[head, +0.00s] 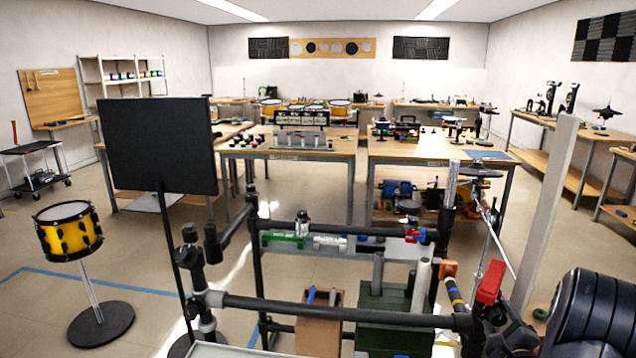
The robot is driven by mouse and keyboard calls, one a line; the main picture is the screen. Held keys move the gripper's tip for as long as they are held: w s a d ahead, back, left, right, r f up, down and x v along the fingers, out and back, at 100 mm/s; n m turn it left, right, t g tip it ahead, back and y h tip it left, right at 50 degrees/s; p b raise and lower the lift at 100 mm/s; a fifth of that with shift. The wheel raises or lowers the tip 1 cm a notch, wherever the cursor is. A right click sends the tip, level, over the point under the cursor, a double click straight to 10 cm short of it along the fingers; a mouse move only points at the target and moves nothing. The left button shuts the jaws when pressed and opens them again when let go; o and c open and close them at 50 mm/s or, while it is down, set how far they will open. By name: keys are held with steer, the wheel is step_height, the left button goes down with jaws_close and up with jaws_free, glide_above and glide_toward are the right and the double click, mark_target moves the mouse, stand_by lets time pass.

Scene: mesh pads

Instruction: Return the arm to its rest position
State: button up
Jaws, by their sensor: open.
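I cannot make out my gripper in the head view. A large black ribbed round shape (592,312) fills the lower right corner, and I cannot tell whether it is part of my arm. Dark parts beside it (510,338) are crowded together and hard to tell apart. No held object shows.
A black tubular rack (340,308) stands close in front, with a red clamp (490,282) at its right. A dark upright panel (158,145) and a yellow drum (68,230) stand left. Workbenches (290,148) stand behind.

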stand_by(0.4)
steer(key=b+v, duration=0.2)
steer(key=v, duration=0.9)
steer(key=p+x, duration=0.2)
steer(key=x, duration=0.9)
steer(key=shift+w, duration=0.1)
steer(key=shift+f+n, duration=0.15)
steer(key=shift+n, duration=0.35)
steer(key=shift+r+n+b, duration=0.2)
steer(key=shift+n+b, duration=0.65)
steer(key=shift+n, duration=1.05)
